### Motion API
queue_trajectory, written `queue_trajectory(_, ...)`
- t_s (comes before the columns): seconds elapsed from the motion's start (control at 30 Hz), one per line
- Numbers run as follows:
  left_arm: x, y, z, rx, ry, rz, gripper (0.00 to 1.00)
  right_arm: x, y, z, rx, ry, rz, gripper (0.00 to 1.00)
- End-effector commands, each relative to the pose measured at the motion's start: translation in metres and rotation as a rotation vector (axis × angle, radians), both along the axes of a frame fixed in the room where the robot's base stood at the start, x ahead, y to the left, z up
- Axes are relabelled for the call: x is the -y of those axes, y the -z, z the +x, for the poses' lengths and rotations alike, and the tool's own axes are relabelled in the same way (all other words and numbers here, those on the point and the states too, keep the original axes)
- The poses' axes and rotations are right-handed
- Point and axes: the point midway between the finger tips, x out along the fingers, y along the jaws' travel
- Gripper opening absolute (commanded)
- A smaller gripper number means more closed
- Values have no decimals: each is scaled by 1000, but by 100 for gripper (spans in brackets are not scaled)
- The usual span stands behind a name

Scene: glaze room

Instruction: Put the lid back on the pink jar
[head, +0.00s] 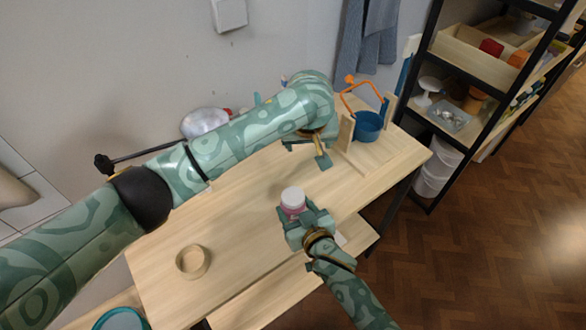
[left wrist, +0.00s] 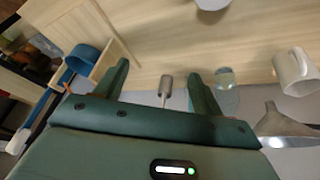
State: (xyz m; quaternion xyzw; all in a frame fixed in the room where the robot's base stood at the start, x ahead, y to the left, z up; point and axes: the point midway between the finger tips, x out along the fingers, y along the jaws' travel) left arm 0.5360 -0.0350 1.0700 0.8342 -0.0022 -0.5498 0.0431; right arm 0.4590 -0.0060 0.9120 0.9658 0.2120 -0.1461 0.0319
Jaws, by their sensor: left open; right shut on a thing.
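The pink jar (head: 291,209) is upright in my right gripper (head: 298,216), near the front edge of the wooden table (head: 245,215). A pale, rounded white top (head: 292,194) shows on the jar. I cannot tell whether this is the lid or part of the jar, and no separate lid is clear elsewhere. My right gripper is shut around the jar's lower part. My left gripper (head: 307,153) is open and empty, above the table's back part, behind the jar and apart from it. Its spread fingers also show in the left wrist view (left wrist: 158,70).
A blue pot (head: 368,125) stands by a wooden rack at the table's right end. In the left wrist view are a metal cylinder (left wrist: 166,84), a glass (left wrist: 225,77), a white mug (left wrist: 294,70) and a funnel (left wrist: 272,120). The table's middle is clear.

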Motion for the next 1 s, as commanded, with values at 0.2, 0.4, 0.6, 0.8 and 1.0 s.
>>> queue_trajectory(0.2, -25, 18, -46, -307, -400, -65, 69, 0, 1, 0, -2, 0, -1, 0)
queue_trajectory(0.4, -34, 21, -62, -403, -546, -65, 69, 0, 1, 0, -2, 0, -1, 0)
queue_trajectory(0.6, -35, 21, -63, -414, -564, -65, 69, 0, 1, 0, -2, 0, -1, 0)
queue_trajectory(0.8, -35, 22, -63, -413, -562, -64, 69, 0, 1, 0, -2, 0, -1, 0)
queue_trajectory(1.0, -35, 42, -64, -416, -565, -63, 69, 0, 1, 0, -1, 0, 0, 0)
